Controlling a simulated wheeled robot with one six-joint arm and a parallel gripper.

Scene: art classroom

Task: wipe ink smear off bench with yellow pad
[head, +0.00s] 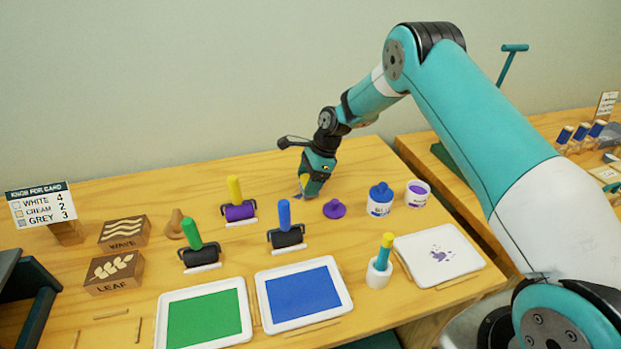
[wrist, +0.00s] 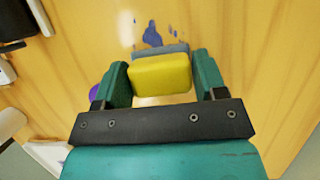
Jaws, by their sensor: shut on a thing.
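My gripper (wrist: 161,82) is shut on the yellow pad (wrist: 160,74), which sits between its two green fingers in the wrist view. A grey-blue layer shows along the pad's far edge. The ink smear (wrist: 152,36) is a set of blue-purple spots on the bench (wrist: 230,40), just beyond the pad. In the head view my gripper (head: 311,192) points down at the back of the bench, behind the purple lid. The pad is mostly hidden there. I cannot tell whether the pad touches the wood.
The purple lid (head: 334,209), a blue-lidded jar (head: 381,199) and an open purple jar (head: 418,194) stand right of my gripper. The purple roller (head: 240,211) and blue-handled roller (head: 286,234) are left and in front. The bench behind the rollers is mostly clear.

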